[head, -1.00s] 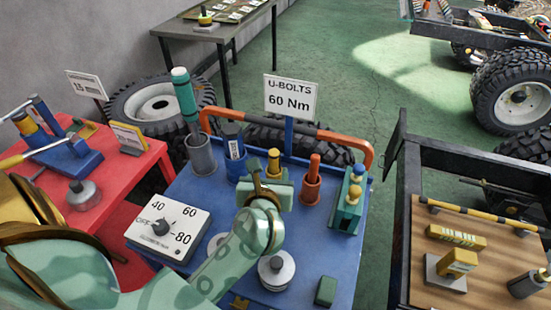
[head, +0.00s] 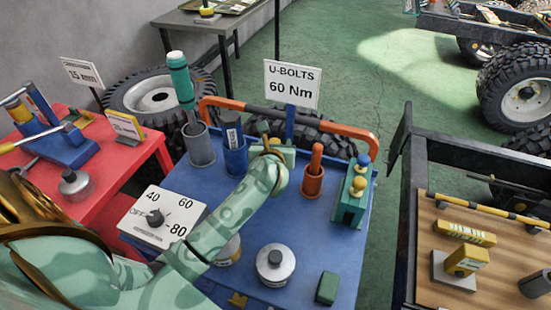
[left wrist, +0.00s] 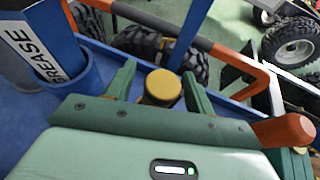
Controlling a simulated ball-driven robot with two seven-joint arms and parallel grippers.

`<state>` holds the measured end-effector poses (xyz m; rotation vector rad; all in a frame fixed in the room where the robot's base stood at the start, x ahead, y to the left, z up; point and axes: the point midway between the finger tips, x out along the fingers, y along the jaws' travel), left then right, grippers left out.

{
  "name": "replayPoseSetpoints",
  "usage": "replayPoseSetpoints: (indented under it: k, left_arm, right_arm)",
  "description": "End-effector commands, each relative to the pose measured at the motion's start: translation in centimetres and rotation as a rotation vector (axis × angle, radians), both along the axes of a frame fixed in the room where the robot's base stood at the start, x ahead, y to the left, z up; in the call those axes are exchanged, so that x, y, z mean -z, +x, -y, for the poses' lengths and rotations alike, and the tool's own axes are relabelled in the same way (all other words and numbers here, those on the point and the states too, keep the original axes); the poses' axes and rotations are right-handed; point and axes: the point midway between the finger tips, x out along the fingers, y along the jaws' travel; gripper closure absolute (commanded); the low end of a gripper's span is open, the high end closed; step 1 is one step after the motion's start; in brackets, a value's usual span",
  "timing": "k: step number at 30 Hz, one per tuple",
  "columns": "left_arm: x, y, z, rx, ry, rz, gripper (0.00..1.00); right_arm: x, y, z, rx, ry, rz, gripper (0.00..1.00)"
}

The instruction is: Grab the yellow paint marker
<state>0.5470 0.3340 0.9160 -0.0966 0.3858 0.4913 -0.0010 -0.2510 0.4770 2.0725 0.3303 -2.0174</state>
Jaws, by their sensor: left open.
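The yellow paint marker (left wrist: 162,88) shows in the left wrist view as a round yellow top between the two green fingers of my left gripper (left wrist: 158,77). The gripper is open, with one finger on each side of the marker. I cannot tell whether either finger touches it. In the head view my left gripper (head: 268,150) reaches over the blue cart top (head: 315,240) and hides most of the marker. My right gripper is not in view.
A blue cup with a grease tube (head: 234,155) stands left of the gripper, and an orange marker in its cup (head: 313,175) stands right. An orange rail (head: 340,135) and the U-bolts sign (head: 292,84) are behind. A silver-lidded tin (head: 275,264) sits in front.

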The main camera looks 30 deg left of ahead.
Motion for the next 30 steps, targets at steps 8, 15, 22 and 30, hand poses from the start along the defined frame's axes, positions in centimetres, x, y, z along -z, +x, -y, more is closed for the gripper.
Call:
replayPoseSetpoints:
  k: [8, 15, 22, 30]
  left_arm:
    - [0.2, 0.5, -0.3, 0.001, -0.001, 0.001, 0.46]
    - [0.2, 0.5, -0.2, 0.001, -0.001, 0.001, 0.95]
    - [0.0, 0.5, -0.2, 0.001, -0.001, 0.001, 0.95]
    - [-5.1, 0.5, -0.2, 0.0, -0.001, 0.007, 0.95]
  right_arm:
    - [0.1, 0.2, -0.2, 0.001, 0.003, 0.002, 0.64]
    - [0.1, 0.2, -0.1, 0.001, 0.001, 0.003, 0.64]
    - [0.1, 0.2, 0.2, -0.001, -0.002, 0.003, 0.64]
    - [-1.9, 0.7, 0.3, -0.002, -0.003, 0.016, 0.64]
